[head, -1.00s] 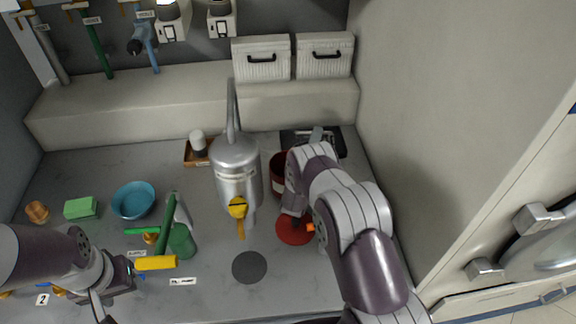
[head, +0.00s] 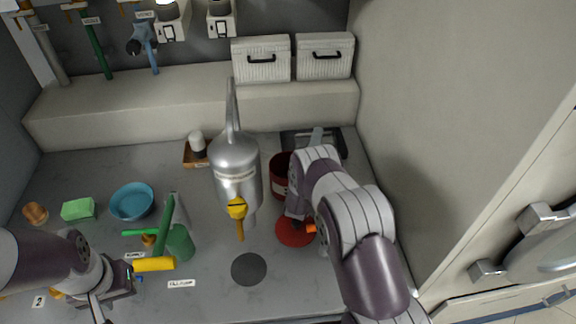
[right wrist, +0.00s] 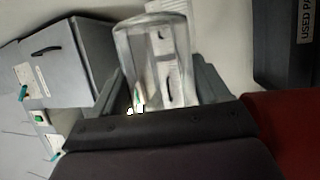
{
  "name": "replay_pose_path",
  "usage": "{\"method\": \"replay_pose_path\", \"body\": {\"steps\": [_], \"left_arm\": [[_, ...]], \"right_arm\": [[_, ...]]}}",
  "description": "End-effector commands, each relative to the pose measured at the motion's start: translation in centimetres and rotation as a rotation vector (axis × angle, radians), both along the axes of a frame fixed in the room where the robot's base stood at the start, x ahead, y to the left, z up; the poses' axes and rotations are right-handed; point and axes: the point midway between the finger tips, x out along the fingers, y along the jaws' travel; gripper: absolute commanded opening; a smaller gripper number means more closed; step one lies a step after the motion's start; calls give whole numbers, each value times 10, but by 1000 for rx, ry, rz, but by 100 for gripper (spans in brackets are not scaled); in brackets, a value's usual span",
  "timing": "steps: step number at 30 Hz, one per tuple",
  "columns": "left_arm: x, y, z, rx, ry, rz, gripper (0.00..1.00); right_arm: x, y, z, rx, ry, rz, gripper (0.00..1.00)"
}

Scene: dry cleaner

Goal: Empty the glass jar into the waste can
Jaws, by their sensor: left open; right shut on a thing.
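The clear glass jar (right wrist: 150,45) shows in the right wrist view between the fingers of my right gripper (right wrist: 158,82), which is shut on it. Its contents are hard to make out. In the head view my right forearm and hand hide the jar. A dark red can (head: 280,177), which looks like the waste can, stands just left of my right arm, partly hidden behind it. A dark red surface (right wrist: 290,130) also fills the lower right of the right wrist view. My left gripper (head: 117,290) is open and empty at the front left of the counter.
A silver tank (head: 236,170) with a yellow tap stands left of the can. A red disc (head: 293,232) and a dark grey disc (head: 249,269) lie in front. A blue bowl (head: 132,201), green sponge (head: 78,209) and green pump (head: 180,243) are at left. A wall closes the right side.

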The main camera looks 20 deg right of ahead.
Motion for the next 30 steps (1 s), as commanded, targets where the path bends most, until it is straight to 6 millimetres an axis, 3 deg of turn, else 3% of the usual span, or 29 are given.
{"method": "replay_pose_path", "body": {"steps": [30], "left_arm": [[0,0,-7,0,0,0,56]], "right_arm": [[1,3,6,-104,26,0,35]]}}
